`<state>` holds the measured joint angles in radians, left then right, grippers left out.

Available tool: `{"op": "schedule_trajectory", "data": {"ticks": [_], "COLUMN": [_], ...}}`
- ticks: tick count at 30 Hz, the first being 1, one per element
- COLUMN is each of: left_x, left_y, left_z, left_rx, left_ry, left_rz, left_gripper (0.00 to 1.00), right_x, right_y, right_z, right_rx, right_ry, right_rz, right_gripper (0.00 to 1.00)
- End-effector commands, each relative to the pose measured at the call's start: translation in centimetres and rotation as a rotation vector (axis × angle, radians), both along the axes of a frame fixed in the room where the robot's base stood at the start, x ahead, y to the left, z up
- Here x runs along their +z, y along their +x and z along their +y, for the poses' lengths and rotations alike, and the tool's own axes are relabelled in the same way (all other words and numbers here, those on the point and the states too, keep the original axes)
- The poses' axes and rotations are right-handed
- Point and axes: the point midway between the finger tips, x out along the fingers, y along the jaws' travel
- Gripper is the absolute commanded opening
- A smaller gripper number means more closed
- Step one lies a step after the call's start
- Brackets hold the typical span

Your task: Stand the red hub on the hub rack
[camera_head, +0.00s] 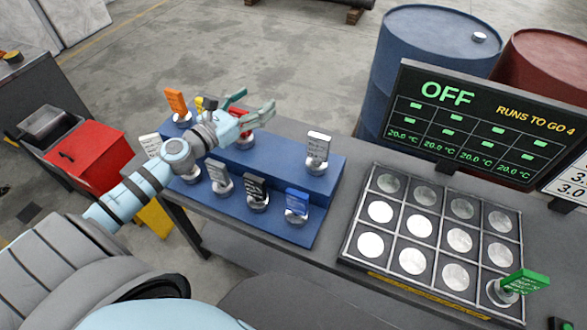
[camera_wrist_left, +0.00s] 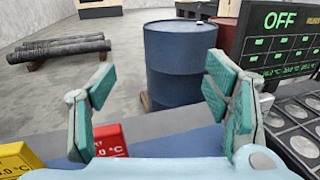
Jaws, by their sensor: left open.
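The red hub (camera_head: 246,123) stands on its round metal base on the blue two-step rack (camera_head: 277,163), and the gripper partly covers it. In the left wrist view its red top (camera_wrist_left: 110,141) shows low, beside the left finger. My left gripper (camera_head: 252,105) is open and empty. Its fingers spread wide above and around the area of the red hub; I cannot tell if they touch it. In the left wrist view the gripper (camera_wrist_left: 160,95) has nothing between its fingertips. My right gripper is not in view.
Orange (camera_head: 175,102), yellow (camera_head: 200,104), white (camera_head: 318,147), black (camera_head: 255,187) and blue (camera_head: 297,202) hubs stand close by on the rack. A metal grid tray (camera_head: 350,243) holds round discs and a green hub (camera_head: 524,281). A screen (camera_head: 480,120) reading OFF stands behind.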

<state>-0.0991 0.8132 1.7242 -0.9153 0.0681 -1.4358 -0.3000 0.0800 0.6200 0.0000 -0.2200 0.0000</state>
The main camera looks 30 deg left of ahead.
Motion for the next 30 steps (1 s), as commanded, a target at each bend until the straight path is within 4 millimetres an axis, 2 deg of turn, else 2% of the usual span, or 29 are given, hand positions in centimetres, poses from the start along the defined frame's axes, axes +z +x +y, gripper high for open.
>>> {"op": "schedule_trajectory", "data": {"ticks": [8, 18, 24, 30], "left_x": [-0.6, -0.7, -0.6, -0.4], "left_y": [-3.4, -9.4, -12.1, -12.8], "left_z": [-7.0, -14.9, -17.6, -18.2], "left_rx": [-0.245, -0.546, -0.656, -0.686], "left_ry": [0.008, 0.001, -0.007, -0.009], "left_rz": [0.001, 0.004, 0.005, 0.005], "left_gripper": [0.70, 0.70, 0.70, 0.70], "right_x": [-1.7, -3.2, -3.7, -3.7], "right_y": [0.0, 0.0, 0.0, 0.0], "right_z": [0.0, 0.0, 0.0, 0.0], "right_rx": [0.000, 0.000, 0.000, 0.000], "right_ry": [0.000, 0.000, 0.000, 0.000], "right_rz": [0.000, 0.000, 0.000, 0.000], "right_gripper": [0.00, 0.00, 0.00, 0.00]}}
